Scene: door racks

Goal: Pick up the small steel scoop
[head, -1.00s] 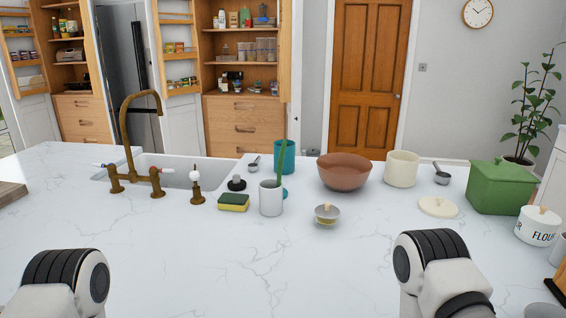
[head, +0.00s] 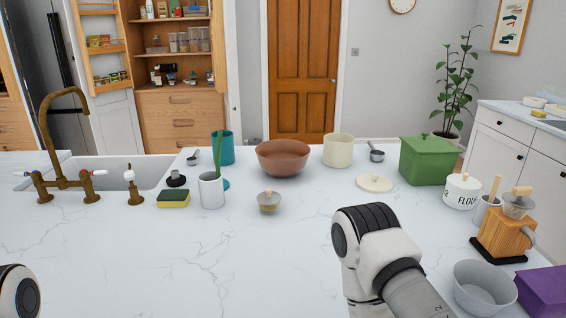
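Two small steel scoops are on the white marble counter. The smaller-looking scoop (head: 192,159) lies at the back left, beside the sink and left of the teal cup. The other scoop (head: 376,154) lies at the back right, between the cream pot and the green box, with its handle pointing up and back. Neither scoop is held. Only links of my two arms show, at the lower left and lower right centre. Both of my grippers are outside the view.
A brown bowl (head: 283,158), teal cup (head: 226,148), white cup with a green utensil (head: 211,191) and glass jar (head: 269,203) stand mid-counter. A cream pot (head: 338,150), lid (head: 374,183) and green box (head: 428,160) are right. The front counter is mostly clear.

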